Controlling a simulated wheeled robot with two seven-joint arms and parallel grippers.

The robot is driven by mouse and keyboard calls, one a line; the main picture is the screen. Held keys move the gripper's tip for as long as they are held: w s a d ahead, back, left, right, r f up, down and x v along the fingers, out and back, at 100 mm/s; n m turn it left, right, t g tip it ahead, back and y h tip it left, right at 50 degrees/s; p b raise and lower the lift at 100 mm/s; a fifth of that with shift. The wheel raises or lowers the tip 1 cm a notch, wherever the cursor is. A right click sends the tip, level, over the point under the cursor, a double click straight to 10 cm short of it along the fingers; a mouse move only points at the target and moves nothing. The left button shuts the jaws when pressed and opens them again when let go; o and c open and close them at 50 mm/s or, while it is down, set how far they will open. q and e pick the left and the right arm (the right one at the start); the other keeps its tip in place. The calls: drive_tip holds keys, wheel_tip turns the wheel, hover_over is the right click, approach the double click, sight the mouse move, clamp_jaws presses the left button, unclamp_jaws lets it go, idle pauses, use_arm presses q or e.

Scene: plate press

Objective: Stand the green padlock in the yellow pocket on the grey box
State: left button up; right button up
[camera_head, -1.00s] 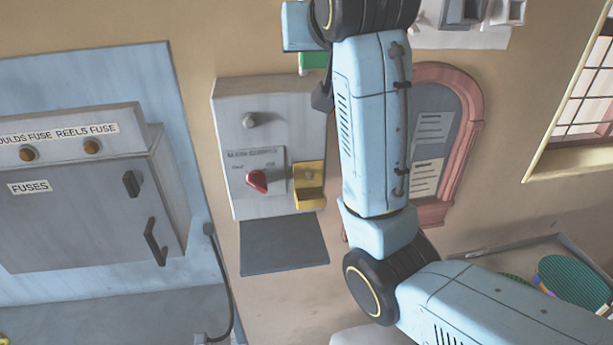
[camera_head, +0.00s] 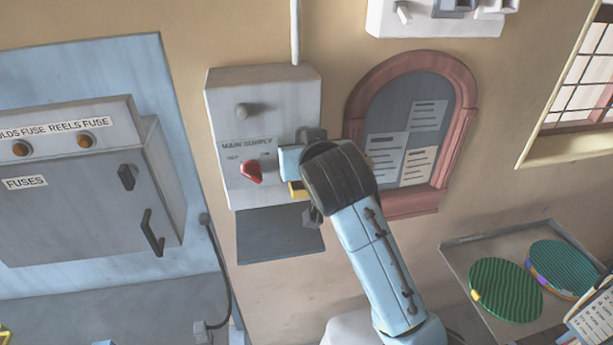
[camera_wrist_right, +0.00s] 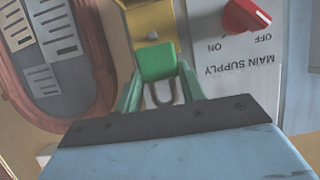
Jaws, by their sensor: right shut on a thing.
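The grey box (camera_head: 225,110) is fixed on the wall, with a yellow pocket (camera_head: 297,190) on its lower right. The pocket is mostly hidden behind my right gripper (camera_head: 291,163) in the head view. In the right wrist view, the yellow pocket (camera_wrist_right: 150,22) is at the top. My right gripper (camera_wrist_right: 160,75) is shut on the green padlock (camera_wrist_right: 156,61). The padlock's body is toward the pocket and its dark shackle toward my palm. The body overlaps the pocket's edge in that view; I cannot tell whether it is inside or in front. My left gripper is not in view.
A red switch (camera_head: 251,172) juts out left of the pocket, and a grey knob (camera_head: 242,110) sits above it. A dark panel (camera_head: 280,235) lies below the box. An arched notice board (camera_head: 415,110) is close on the right. A tray (camera_head: 455,250) holds green discs.

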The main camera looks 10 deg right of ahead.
sight(306, 195)
drive_tip(key=shift+f, duration=3.3)
drive_tip(key=shift+f, duration=0.15)
drive_tip(key=o, duration=1)
drive_tip(key=shift+o, duration=0.2)
drive_tip(key=v, duration=1.2)
drive_tip(key=shift+b, duration=0.4)
